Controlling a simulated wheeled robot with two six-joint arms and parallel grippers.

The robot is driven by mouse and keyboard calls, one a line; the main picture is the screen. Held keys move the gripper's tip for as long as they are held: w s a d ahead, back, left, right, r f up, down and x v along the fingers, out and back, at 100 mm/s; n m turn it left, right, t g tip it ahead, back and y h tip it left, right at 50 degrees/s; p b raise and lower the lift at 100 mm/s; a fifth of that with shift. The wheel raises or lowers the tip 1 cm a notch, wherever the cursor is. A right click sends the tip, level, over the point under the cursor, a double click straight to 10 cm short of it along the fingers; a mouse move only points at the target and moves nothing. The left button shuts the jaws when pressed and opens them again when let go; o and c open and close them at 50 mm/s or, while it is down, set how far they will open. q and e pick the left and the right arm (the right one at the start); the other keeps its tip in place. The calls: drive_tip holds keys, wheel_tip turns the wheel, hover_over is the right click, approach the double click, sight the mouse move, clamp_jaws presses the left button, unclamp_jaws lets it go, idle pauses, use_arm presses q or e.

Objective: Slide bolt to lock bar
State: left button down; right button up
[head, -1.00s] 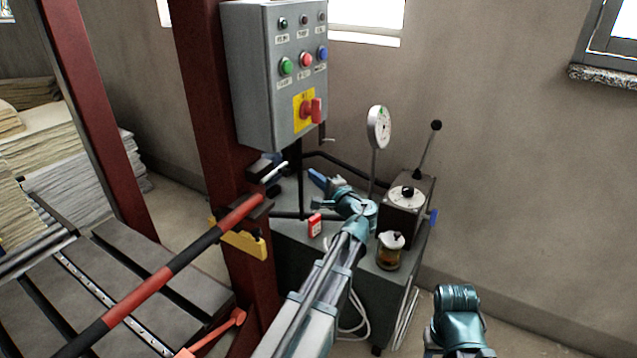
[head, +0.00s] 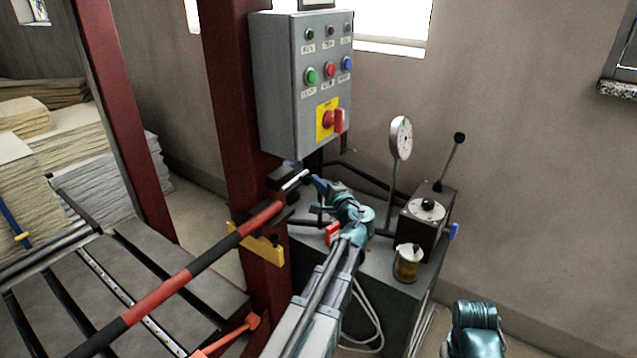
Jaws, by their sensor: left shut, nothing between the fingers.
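The bolt (head: 294,180) is a short silver rod in a dark bracket (head: 284,176) on the red post (head: 235,120). The bar (head: 190,275) is red and black and runs from the lower left up to the post, its upper end just below the bolt at a dark holder. My left gripper (head: 311,183) is shut and empty, its tips close to the bolt's right end. I cannot tell whether they touch it. Part of my right arm (head: 474,328) shows at the bottom right; its gripper is not visible.
A grey control box (head: 290,90) hangs on the post above the bolt. Below my left arm stands a grey cabinet (head: 385,300) with a dial gauge (head: 400,138), a lever unit (head: 428,215) and an amber jar (head: 407,264). A yellow bracket (head: 262,248) sits below the bar's end.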

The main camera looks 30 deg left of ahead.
use_arm(q)
drive_tip(key=s, duration=0.5)
drive_tip(key=shift+s+a, duration=0.2)
drive_tip(key=shift+s, duration=0.1)
drive_tip(key=w+d, duration=0.1)
drive_tip(key=w, duration=0.3)
drive_tip(key=v, duration=1)
drive_tip(key=shift+f, duration=0.3)
use_arm(e)
drive_tip(key=shift+w+d, duration=0.2)
drive_tip(key=shift+d, duration=0.3)
